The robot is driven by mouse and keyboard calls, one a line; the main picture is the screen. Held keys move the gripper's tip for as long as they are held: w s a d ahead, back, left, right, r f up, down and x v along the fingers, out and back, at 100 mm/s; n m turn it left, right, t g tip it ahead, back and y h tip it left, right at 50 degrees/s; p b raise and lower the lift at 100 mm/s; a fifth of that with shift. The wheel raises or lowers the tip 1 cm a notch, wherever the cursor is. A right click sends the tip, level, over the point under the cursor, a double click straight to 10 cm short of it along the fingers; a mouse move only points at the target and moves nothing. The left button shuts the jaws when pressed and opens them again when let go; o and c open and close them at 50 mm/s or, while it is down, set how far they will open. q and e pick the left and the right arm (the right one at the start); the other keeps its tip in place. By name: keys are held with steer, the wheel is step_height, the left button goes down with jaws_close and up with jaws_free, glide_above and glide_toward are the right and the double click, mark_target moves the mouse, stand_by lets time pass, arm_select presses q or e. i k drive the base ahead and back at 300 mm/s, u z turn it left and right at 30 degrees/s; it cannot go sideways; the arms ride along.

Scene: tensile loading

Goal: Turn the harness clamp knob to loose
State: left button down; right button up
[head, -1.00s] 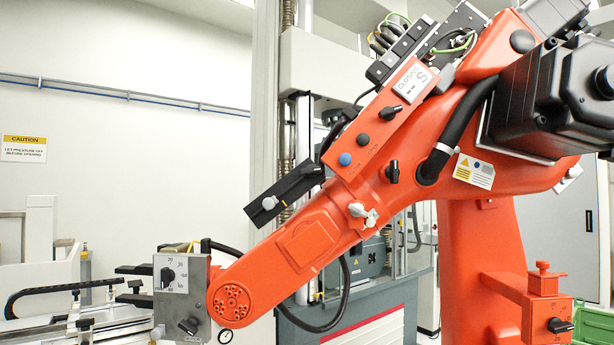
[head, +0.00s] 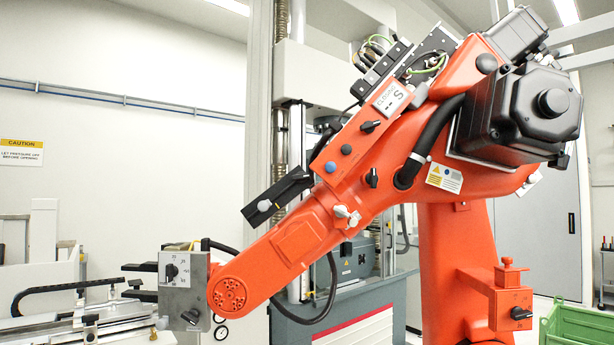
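A large orange industrial arm (head: 290,250) fills the middle of the view. Its upper link carries a black knob (head: 370,126), a second black knob (head: 372,178) and a pale grey winged knob (head: 347,215). A black box (head: 285,194) on it has a light grey knob (head: 264,205). A grey box at the arm's end (head: 185,291) has a dial knob (head: 171,271) and a black lower knob (head: 191,316). An orange block at the right has a black knob (head: 521,313). I cannot tell which is the harness clamp knob. Neither of my grippers shows.
A green crate (head: 575,325) stands at the lower right. A grey cabinet (head: 350,318) with a tall frame stands behind the orange arm. A bench with rails (head: 110,318) is at the lower left. A caution sign (head: 21,152) hangs on the left wall.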

mark_target(301, 178)
steer(key=u, duration=0.05)
steer(key=k, duration=0.15)
steer(key=u, duration=1.4)
steer(key=i, duration=1.25)
steer(key=z, duration=0.4)
